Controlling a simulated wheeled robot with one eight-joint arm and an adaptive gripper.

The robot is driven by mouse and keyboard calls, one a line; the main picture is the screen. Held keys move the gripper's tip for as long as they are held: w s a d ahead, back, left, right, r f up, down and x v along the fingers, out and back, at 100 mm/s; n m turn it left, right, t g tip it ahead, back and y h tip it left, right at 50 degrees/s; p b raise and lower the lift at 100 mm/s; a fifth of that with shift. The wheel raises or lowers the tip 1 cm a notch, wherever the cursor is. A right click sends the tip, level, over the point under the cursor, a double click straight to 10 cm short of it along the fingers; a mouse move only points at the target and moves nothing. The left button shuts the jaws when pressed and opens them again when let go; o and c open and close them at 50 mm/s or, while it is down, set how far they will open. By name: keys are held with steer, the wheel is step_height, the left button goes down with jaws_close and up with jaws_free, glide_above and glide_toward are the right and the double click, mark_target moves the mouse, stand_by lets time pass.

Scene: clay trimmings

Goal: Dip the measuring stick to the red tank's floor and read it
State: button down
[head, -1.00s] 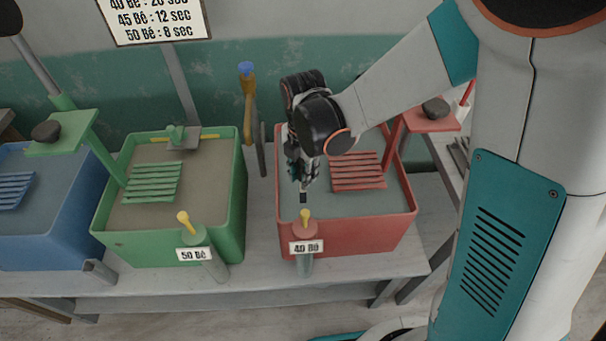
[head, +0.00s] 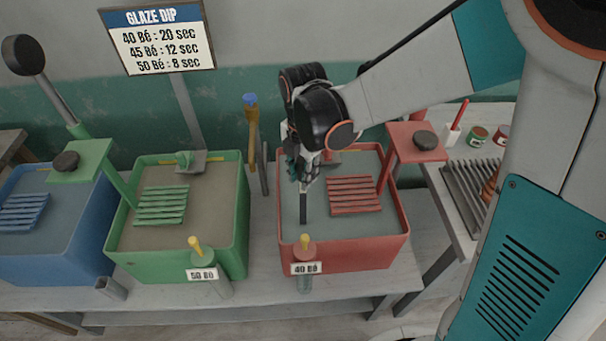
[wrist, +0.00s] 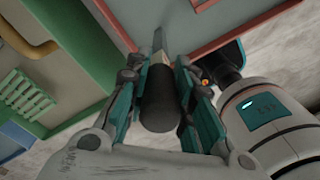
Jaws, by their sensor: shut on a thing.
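The red tank (head: 360,256) stands at the right of the bench, holding grey-green liquid (head: 330,226). It also shows at the upper right of the wrist view (wrist: 215,25). My gripper (head: 304,180) is over the tank's left part, shut on the measuring stick (head: 303,208), a dark, narrow bar that hangs roughly upright. In the wrist view my gripper (wrist: 163,72) grips the stick's thick dark grip (wrist: 159,106), with a thin grey part reaching beyond the fingers. I cannot tell whether its lower end touches the liquid. The tank's floor is hidden, and no marks are readable.
A red slatted rack (head: 355,196) is just right of the stick. A yellow-topped holder labelled 40 Bé (head: 306,268) is at the tank's front. The green tank (head: 180,264) stands left, and a red post platform (head: 416,142) right. A glaze dip sign (head: 160,40) stands behind.

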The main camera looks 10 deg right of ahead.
steer(key=shift+r+p, duration=4.15)
steer(key=shift+r, duration=2.35)
